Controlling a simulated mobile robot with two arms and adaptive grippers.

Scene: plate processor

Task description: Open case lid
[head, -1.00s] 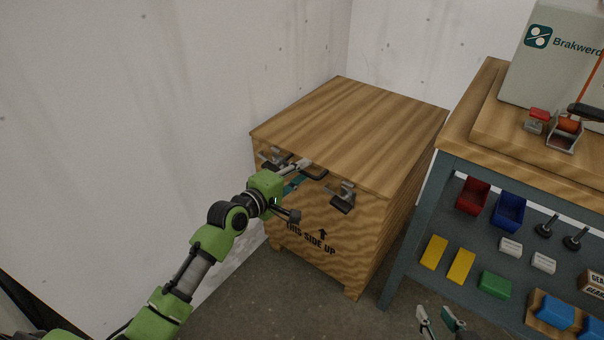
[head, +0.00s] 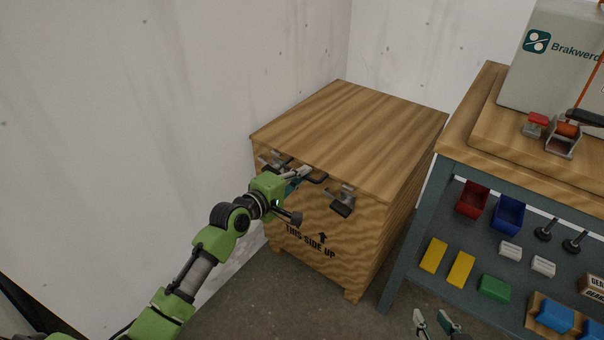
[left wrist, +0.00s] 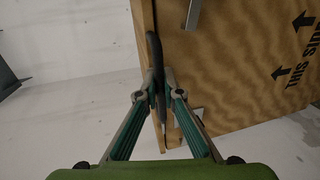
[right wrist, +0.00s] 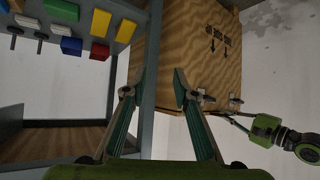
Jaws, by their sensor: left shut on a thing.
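The wooden case (head: 330,225) stands upright on the floor against the wall, with its flat lid (head: 345,125) down. A dark handle (head: 318,180) sits at the middle of the lid's front edge. A metal latch with a dark lever sits on each side of it, the left latch (head: 272,158) and the right latch (head: 343,200). My left gripper (head: 304,172) is shut on the handle; in the left wrist view the handle (left wrist: 155,55) passes between its fingertips. My right gripper (right wrist: 155,87) is open and empty, low in front of the workbench.
A workbench (head: 410,225) stands close to the case's right side. It carries a grey Brakwerd unit (head: 550,75) on top, and bins and blocks on its front panel. A wall (head: 150,110) borders the case's left and back. The floor in front is clear.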

